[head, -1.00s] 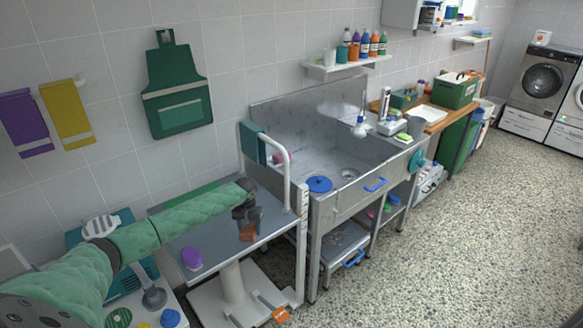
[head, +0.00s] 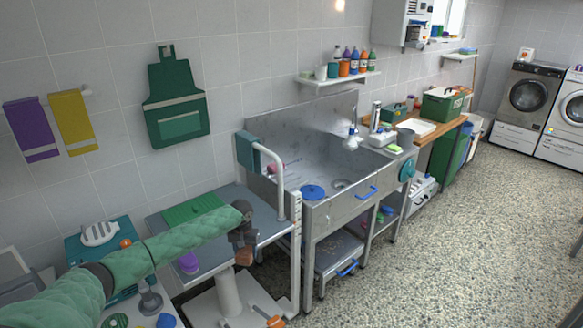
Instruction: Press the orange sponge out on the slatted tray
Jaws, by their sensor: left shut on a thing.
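My left gripper (head: 243,248) reaches in from the left on a green-sleeved arm and points down over the front right part of the grey table. It is shut on the orange sponge (head: 243,259), a small brownish-orange block partly hidden by the fingers. The sponge appears above the table's front edge. A flat green tray (head: 191,208) lies on the table's back left part, behind my arm; it looks like the slatted tray, but its slats are too small to make out. The sponge is apart from it, to its right and nearer the front. My right gripper is not in view.
A purple object (head: 188,263) sits near the grey table's (head: 270,228) front left. A white rail (head: 279,183) with a teal towel (head: 247,152) rises at its right end, beside the steel sink (head: 315,208). A cluttered surface with a teal tray (head: 80,252) lies left.

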